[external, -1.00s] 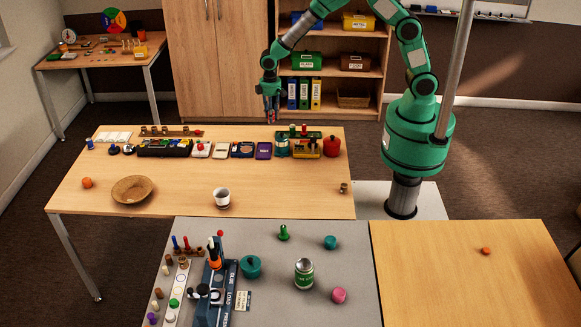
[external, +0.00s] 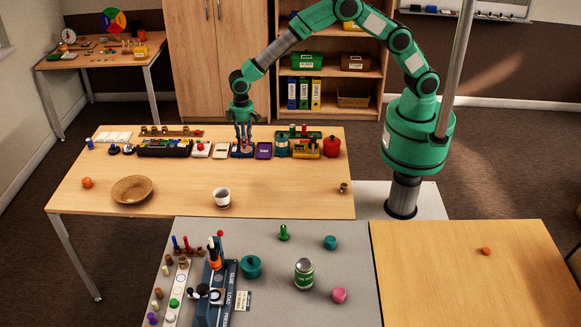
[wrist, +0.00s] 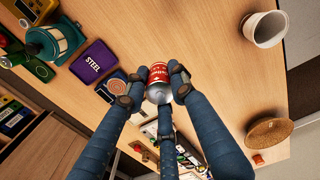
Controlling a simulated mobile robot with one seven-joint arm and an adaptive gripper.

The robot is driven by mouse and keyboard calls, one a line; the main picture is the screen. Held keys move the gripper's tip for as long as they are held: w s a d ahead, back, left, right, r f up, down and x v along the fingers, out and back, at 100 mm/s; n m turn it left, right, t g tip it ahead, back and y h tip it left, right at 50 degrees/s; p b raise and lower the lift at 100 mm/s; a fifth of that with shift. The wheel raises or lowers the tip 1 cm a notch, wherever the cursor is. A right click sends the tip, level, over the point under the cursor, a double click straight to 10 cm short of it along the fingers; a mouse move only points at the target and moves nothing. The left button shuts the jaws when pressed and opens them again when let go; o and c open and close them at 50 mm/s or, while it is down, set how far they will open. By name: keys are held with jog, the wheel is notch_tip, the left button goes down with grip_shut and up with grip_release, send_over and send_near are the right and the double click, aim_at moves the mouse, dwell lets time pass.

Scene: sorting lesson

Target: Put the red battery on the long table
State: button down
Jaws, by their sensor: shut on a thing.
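My gripper (external: 243,147) is over the back part of the long wooden table (external: 180,195), near the row of small boxes. In the wrist view, my gripper (wrist: 154,90) is shut on the red battery (wrist: 158,74), a red cylinder with white markings and a silver end. The fingers press on its sides. The wooden table top (wrist: 215,75) lies below it. How far the battery is above the table I cannot tell. In the external view the fingers largely hide it.
A purple STEEL tray (wrist: 94,62) and a blue tray (wrist: 112,88) are close beside the gripper. A teal lantern-like object (external: 282,146) and a red pot (external: 332,146) stand to the right. A white cup (external: 222,197) and a basket (external: 132,189) are in front; bare wood lies between.

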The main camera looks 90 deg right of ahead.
jog(key=a+f+n, duration=0.2)
jog(key=a, duration=3)
jog(key=s+a+f, duration=0.1)
jog(key=s+a, duration=0.5)
jog(key=a, duration=0.4)
jog(key=s+a+f+n+p, duration=0.1)
jog(key=s+a, duration=0.5)
jog(key=a, duration=0.4)
jog(key=s+a+f+n, duration=0.1)
jog(key=s+a, duration=0.5)
jog(key=a, duration=0.4)
jog(key=shift+s+a+f, duration=0.15)
jog(key=shift+s+a, duration=0.1)
jog(key=shift+a, duration=0.05)
jog(key=shift+f, duration=3.1)
jog(key=shift+f+b, duration=0.55)
jog(key=shift+f, duration=1.35)
